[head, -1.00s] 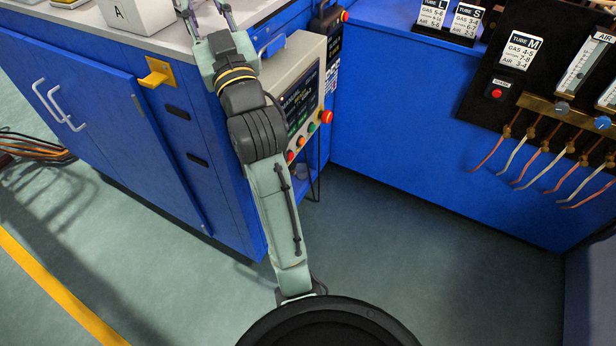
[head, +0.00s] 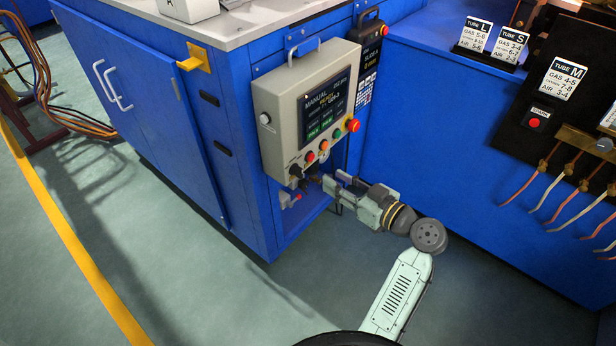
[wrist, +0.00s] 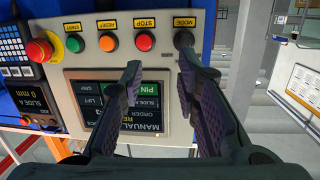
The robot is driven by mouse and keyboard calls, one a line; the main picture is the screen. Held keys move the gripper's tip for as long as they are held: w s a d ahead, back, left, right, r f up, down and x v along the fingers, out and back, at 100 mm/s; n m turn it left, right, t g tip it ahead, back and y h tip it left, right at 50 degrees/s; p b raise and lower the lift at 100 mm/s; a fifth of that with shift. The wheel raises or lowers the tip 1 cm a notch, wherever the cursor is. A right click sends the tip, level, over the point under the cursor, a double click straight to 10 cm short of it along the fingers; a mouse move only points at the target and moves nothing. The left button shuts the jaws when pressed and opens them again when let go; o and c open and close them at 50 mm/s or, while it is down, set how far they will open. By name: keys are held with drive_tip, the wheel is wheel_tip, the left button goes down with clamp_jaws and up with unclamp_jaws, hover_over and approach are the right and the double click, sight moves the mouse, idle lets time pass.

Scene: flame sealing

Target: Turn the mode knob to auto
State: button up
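The mode knob (wrist: 184,38) is a dark knob under a MODE label in the wrist view, which shows the panel upside down. In the head view the knob (head: 296,171) is at the lower left of the grey control box (head: 262,98). The screen (head: 325,106) reads MANUAL. My gripper (wrist: 158,65) is open, its two dark fingers apart with nothing visible between them. In the wrist view the right fingertip overlaps the area just below the knob; contact cannot be told. In the head view my gripper (head: 326,183) is just right of the knob, pointing left.
Stop (wrist: 144,41), reset (wrist: 108,41) and start (wrist: 75,43) buttons line the panel beside the knob. A red emergency button (wrist: 39,50) is further along. A blue cabinet (head: 160,110) carries the box. Open floor (head: 200,290) lies in front.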

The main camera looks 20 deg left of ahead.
sight(302, 172)
drive_tip(key=a+p, duration=0.1)
drive_tip(key=a, duration=0.1)
drive_tip(key=a+n+y, duration=0.1)
drive_tip(key=a, duration=0.2)
drive_tip(key=a+g+y+p, duration=0.1)
drive_tip(key=a, duration=0.2)
drive_tip(key=shift+w+a+f+p, duration=0.15)
drive_tip(key=shift+w+f+p, duration=0.05)
drive_tip(key=shift+f+p, duration=0.15)
drive_tip(key=shift+c, duration=0.4)
clamp_jaws()
